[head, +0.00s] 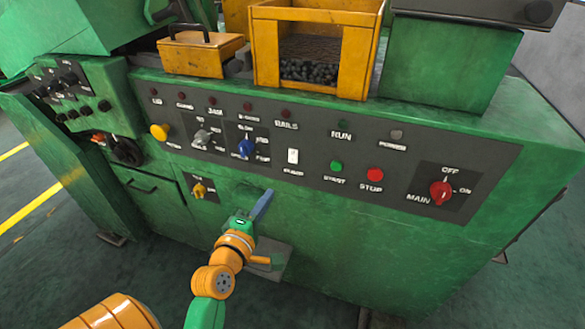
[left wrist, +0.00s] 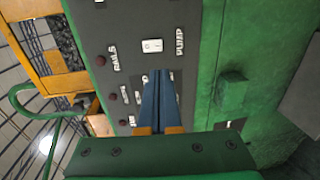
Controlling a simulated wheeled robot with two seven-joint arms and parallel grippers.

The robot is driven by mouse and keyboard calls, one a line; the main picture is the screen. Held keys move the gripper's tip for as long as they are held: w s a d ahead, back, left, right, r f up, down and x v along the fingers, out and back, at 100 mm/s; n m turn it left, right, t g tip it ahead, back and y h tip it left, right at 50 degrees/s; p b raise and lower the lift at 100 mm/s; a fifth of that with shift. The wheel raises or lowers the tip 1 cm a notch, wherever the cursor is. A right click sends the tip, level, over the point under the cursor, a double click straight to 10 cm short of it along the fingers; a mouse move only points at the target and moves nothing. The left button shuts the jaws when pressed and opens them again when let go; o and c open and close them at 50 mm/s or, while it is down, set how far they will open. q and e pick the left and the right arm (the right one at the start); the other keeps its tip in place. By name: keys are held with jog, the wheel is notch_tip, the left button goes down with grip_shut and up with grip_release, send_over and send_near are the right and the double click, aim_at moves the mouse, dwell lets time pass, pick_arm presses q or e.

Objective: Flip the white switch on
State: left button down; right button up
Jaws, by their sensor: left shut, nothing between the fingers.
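The white switch (head: 293,156) is a small white rocker on the dark control panel of the green machine, above the label PUMP. It also shows in the left wrist view (left wrist: 152,45), just beyond the fingertips. My left gripper (head: 265,196) is shut and empty, its blue fingers together. In the head view its tips are below and left of the switch, apart from it. In the left wrist view the shut fingers (left wrist: 160,75) point toward the switch. My right gripper is not in view.
Near the switch are a blue selector knob (head: 246,147), a green START button (head: 336,167), a red STOP button (head: 375,174) and a red MAIN knob (head: 440,191). A yellow bin (head: 354,62) with dark pieces stands above the panel. The green front below the panel is mostly flat.

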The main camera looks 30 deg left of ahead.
aim_at(293, 162)
pick_arm(q)
jog(key=x, duration=1.4)
jog(key=shift+d, duration=0.15)
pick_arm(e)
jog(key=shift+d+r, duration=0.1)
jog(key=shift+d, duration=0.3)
pick_arm(q)
jog(key=shift+w+t+b, duration=0.15)
jog(key=shift+t+b, duration=0.15)
jog(key=shift+b, duration=0.45)
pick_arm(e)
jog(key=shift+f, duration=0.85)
pick_arm(q)
jog(key=shift+f, duration=0.1)
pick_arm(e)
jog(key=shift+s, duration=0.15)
